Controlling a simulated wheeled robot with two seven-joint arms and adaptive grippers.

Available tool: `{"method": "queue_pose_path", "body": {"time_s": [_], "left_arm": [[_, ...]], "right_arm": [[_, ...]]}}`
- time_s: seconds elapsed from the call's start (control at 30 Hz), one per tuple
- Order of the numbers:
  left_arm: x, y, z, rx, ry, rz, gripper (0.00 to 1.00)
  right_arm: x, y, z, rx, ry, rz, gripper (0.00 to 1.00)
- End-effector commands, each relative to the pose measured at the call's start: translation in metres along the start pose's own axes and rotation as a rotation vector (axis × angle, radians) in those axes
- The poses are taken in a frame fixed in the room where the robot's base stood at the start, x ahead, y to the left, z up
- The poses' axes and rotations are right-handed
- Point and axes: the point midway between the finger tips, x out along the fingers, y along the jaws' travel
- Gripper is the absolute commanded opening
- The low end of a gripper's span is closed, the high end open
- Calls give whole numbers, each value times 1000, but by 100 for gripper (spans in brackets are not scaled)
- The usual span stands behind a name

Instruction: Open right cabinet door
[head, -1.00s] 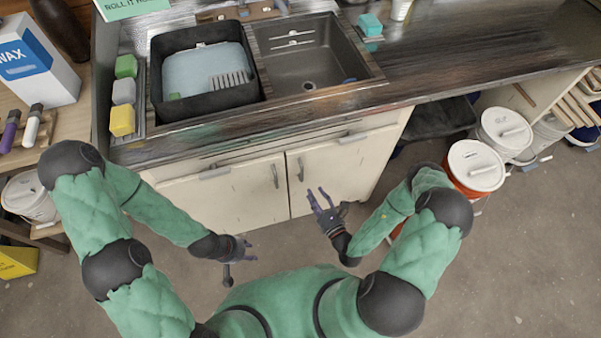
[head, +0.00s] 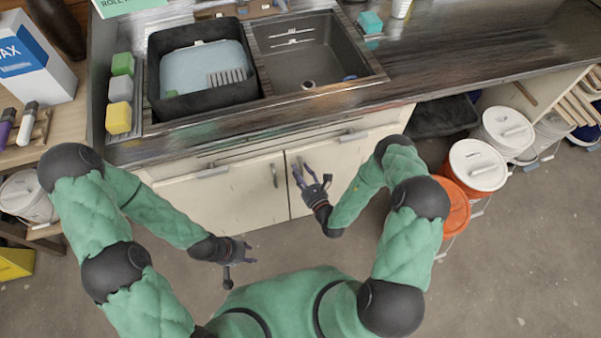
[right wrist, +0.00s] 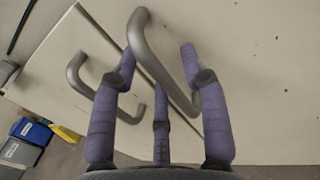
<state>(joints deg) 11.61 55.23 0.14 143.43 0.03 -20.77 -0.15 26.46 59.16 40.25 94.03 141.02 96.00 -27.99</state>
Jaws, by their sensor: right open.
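The right cabinet door (head: 345,165) is cream and shut, under the sink counter. Its metal bar handle (right wrist: 160,65) runs between the open fingers of my right gripper (right wrist: 160,75) in the right wrist view. I cannot tell whether the fingers touch it. In the head view my right gripper (head: 312,178) is in front of the door's left edge and hides most of the handle. The left door (head: 225,195) is also shut, with its own handle (head: 274,175). My left gripper (head: 243,250) hangs empty in front of the left door, apart from it.
The counter edge (head: 260,119) overhangs the doors. An orange bucket (head: 455,205) and white-lidded buckets (head: 478,165) stand on the floor to the right, near my right arm. The floor in front of the doors is clear.

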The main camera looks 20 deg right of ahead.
Motion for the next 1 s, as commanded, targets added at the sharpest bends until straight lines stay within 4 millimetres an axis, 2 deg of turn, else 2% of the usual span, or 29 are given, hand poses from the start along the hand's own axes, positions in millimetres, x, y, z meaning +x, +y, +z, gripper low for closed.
{"method": "queue_pose_path", "body": {"time_s": [0.17, 0.33, 0.73, 0.87, 1.0], "left_arm": [[0, 0, 0, 0, 0, 0, 40], [0, 0, 0, 0, 0, 0, 40], [0, 0, 0, 0, 0, 0, 40], [0, 0, 0, 0, 0, 0, 40], [0, 0, 0, 0, 0, 0, 40]], "right_arm": [[0, 0, 0, 0, 0, 0, 45], [0, 0, 0, 0, 0, 0, 0], [-7, -2, -1, 2, 4, 15, 0], [-20, -3, -2, 3, 7, 45, 0], [-44, -6, -2, 4, 7, 97, 0]]}}
